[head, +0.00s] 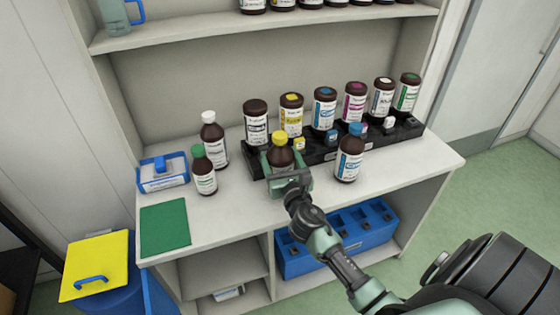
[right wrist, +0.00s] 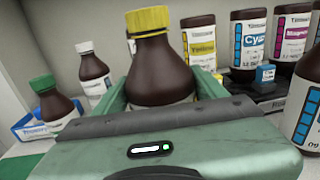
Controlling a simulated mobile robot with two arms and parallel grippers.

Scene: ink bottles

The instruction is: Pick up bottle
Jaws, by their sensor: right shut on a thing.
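A brown bottle with a yellow cap (head: 281,155) stands on the shelf counter in front of the black rack. It also shows upright in the right wrist view (right wrist: 162,65). My green right gripper (head: 287,174) is shut around this bottle, with one finger on each side. The gripper body hides the lower part of the bottle. Other capped bottles stand nearby: a green-capped one (head: 203,171) and a white-capped one (head: 214,140) to the left, and a blue-capped one (head: 350,155) to the right. My left gripper is not in view.
A black rack (head: 400,134) with a row of larger bottles runs behind the held bottle. A blue-and-white box (head: 163,172) and a green mat (head: 164,226) are at the left. A blue crate (head: 344,241) sits below the counter. The counter's front right is clear.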

